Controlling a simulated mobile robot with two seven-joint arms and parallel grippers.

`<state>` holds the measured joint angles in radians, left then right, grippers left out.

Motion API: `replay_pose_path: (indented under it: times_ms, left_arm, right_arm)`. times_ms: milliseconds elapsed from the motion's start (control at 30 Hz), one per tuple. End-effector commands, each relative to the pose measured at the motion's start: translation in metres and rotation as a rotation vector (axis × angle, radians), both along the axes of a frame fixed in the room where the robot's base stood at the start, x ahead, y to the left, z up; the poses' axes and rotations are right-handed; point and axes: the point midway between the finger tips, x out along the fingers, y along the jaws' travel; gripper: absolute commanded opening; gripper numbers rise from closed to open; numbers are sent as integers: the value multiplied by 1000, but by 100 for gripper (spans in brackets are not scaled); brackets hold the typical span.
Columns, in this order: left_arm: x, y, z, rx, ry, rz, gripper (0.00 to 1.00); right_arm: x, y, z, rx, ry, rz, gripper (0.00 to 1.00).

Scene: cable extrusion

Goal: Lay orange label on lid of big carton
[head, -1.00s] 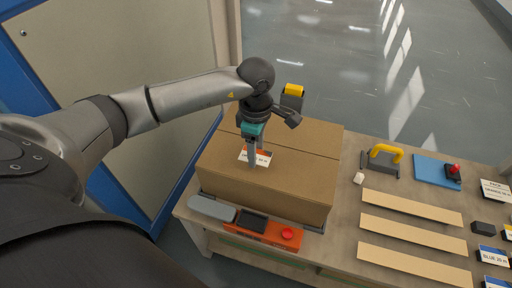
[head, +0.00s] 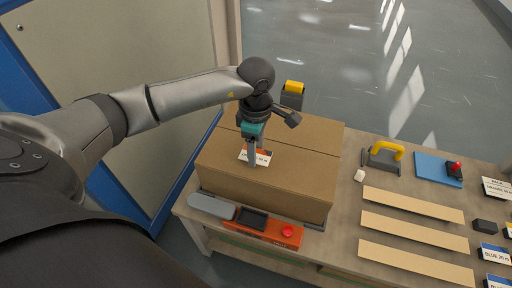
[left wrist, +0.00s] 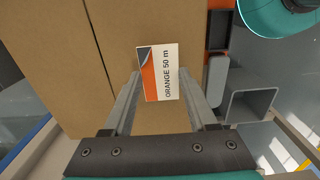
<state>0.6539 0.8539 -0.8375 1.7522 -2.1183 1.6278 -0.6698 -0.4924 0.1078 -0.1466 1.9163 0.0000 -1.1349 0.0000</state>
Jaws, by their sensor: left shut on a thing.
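The big carton (head: 265,186) stands closed on the table, its brown lid (head: 310,136) split by a seam. The orange label (head: 263,159) is a white card with an orange band at the near part of the lid. In the left wrist view the label (left wrist: 167,75) reads "ORANGE 50 m" and shows a grey corner. My left gripper (head: 251,163) points down over the lid and is shut on the label; its fingertips (left wrist: 161,80) sit at two opposite edges. I cannot tell whether the label touches the lid. My right gripper is not in view.
An orange device with a red button (head: 287,232) and a grey tray (head: 212,207) lie before the carton. Cardboard strips (head: 413,204), a yellow-handled tool (head: 384,157), a blue pad (head: 432,168) and blue labels (head: 494,254) lie to the right. A yellow-topped device (head: 293,92) stands behind.

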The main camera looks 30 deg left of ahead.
Motion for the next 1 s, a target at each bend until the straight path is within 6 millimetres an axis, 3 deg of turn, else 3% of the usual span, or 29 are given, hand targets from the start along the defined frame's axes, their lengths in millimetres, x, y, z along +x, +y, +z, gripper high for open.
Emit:
replay_pose_path:
  times_ms: [700,733,1000]
  left_arm:
    - [0,0,-15,0,0,1,27]
    - [0,0,-15,0,0,1,59]
    - [0,0,-14,0,0,1,90]
  right_arm:
    - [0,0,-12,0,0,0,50]
    - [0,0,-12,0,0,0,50]
    - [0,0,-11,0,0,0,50]
